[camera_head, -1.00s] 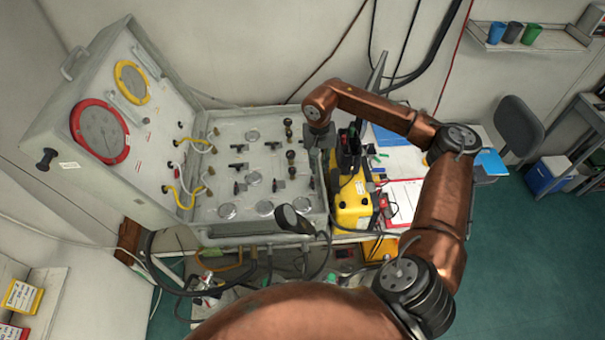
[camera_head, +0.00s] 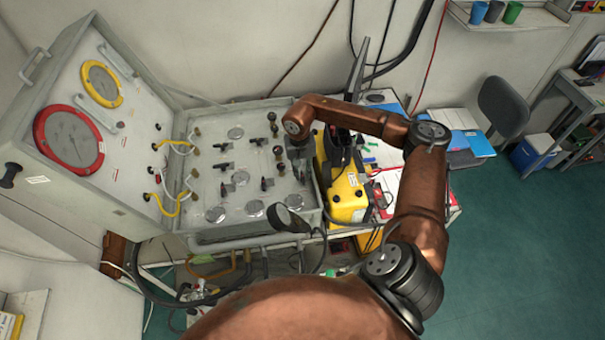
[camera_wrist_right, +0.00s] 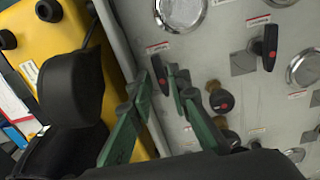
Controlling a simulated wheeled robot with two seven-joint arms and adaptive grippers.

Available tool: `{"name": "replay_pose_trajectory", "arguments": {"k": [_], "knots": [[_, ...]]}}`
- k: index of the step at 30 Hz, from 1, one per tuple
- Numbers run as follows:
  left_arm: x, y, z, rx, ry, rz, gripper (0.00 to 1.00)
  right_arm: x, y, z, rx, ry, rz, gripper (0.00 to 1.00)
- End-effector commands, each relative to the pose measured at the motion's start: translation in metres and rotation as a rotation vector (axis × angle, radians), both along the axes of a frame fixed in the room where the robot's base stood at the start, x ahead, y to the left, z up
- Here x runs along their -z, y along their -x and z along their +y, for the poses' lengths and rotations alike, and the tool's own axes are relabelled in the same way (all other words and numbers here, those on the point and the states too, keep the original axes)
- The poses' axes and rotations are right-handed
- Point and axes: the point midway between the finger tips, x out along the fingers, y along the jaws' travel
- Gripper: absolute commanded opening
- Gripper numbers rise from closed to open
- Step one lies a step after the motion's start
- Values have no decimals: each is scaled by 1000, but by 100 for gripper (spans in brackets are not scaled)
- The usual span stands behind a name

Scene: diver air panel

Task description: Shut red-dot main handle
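The grey air panel (camera_head: 205,205) shows at left with black handles, brass-stemmed knobs and round metal discs. In the right wrist view, my right gripper (camera_wrist_right: 160,77) has its two green fingers apart, one on each side of a black handle with a red dot (camera_wrist_right: 161,84). A small gap seems to show beside the handle; I cannot tell whether a finger touches it. A second black red-dot handle (camera_wrist_right: 268,45) stands farther right, outside the fingers. In the head view my right gripper (camera_head: 299,155) is over the panel's right edge, mostly hidden by its wrist. My left gripper is not in view.
A brass-stemmed black knob (camera_wrist_right: 221,100) is close beside the right-hand finger. A yellow case (camera_head: 347,195) stands just right of the panel. A black lamp-like part (camera_head: 285,217) rises at the panel's front edge. The raised lid (camera_head: 125,150) stands at left.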

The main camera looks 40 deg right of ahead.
Motion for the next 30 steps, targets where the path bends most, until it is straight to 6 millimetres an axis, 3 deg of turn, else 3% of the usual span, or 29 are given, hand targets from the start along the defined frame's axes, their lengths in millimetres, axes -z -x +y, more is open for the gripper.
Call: {"name": "replay_pose_trajectory", "arguments": {"k": [6, 13, 21, 30], "knots": [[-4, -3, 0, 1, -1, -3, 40, 15, 0, -1, 0, 0, 0, 17], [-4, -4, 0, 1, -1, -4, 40, 16, 0, -1, -1, 0, -1, 17], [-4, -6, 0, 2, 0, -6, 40, 16, 0, -1, -1, 0, -1, 0], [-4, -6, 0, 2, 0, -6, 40, 16, 0, -1, 1, 0, 0, 0]]}}
